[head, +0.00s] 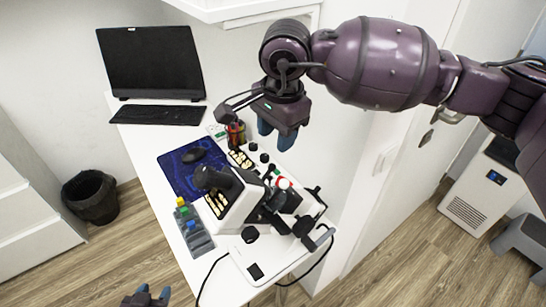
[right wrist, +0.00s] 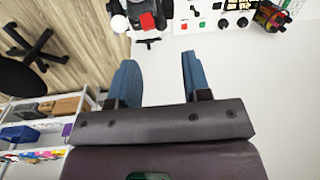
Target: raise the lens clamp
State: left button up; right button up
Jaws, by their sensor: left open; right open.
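A white and black eye-testing instrument (head: 238,205) stands on the white table, with a black eyepiece at its upper left. Black arms and knobs, with small red and green parts, sit on its right side. I cannot tell which of these is the lens clamp. My right gripper (head: 276,136) hangs open and empty above the table's back edge, behind the instrument and apart from it. In the right wrist view its blue fingers (right wrist: 158,78) are spread with nothing between them. My left gripper (head: 151,293) is open at the bottom edge, left of and below the table, mostly cut off.
A dark screen (head: 152,62), a keyboard (head: 158,115) and a mouse on a blue mat (head: 174,180) lie on the table's left. A pen cup (head: 236,132) stands near my right gripper. Cables hang at the front.

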jog(key=f, duration=0.5)
jog(key=w+f, duration=0.1)
jog(key=f, duration=0.2)
jog(key=shift+a+f+p, duration=0.3)
jog(key=shift+f+p, duration=0.05)
jog(key=shift+p, duration=0.05)
grip_shut()
